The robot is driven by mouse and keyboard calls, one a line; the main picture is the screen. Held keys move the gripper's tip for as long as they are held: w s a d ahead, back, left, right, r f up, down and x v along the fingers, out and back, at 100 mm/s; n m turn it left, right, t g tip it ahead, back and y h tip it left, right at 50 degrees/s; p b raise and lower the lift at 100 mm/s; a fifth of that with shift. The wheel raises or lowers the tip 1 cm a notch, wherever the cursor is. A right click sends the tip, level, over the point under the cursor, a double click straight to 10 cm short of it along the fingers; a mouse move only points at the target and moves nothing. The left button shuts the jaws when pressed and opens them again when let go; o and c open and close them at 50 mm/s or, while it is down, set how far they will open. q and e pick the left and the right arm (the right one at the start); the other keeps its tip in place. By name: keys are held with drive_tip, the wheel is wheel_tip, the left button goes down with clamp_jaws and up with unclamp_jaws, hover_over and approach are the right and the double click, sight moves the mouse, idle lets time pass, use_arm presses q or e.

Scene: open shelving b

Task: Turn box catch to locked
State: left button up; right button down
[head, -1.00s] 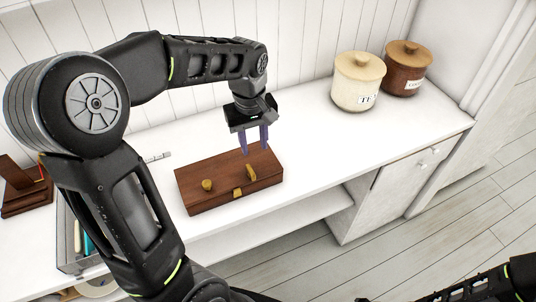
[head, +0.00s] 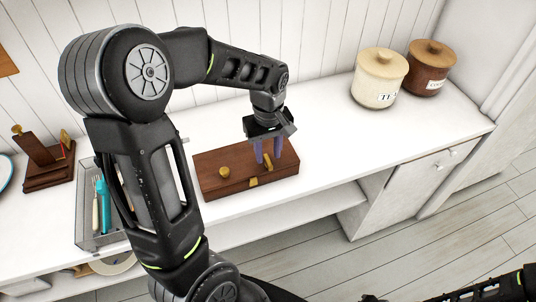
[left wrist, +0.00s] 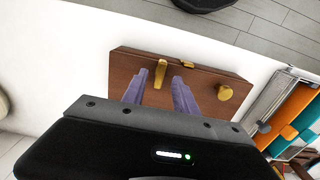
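The brown wooden box (head: 213,178) lies on the white counter in the head view, and its top also shows in the left wrist view (left wrist: 205,98). The brass catch (left wrist: 160,73), a narrow lever on the lid, stands near the box's front edge. A round brass knob (head: 224,173) sits to one side, and a small brass plate (head: 254,182) is at the front edge. My left gripper (head: 268,158) points down over the box, with its purple fingers apart. In the left wrist view the catch shows between the fingertips (left wrist: 164,80); contact cannot be told. My right gripper is out of view.
A clear tray with utensils (head: 84,222) and a dark wooden stand (head: 45,175) are at the left. A cream canister (head: 378,80) and a brown canister (head: 428,70) stand at the back right. Counter right of the box is clear.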

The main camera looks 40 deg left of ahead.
use_arm(q)
drive_tip(key=shift+f, duration=1.1)
drive_tip(key=shift+c, duration=0.3)
clamp_jaws()
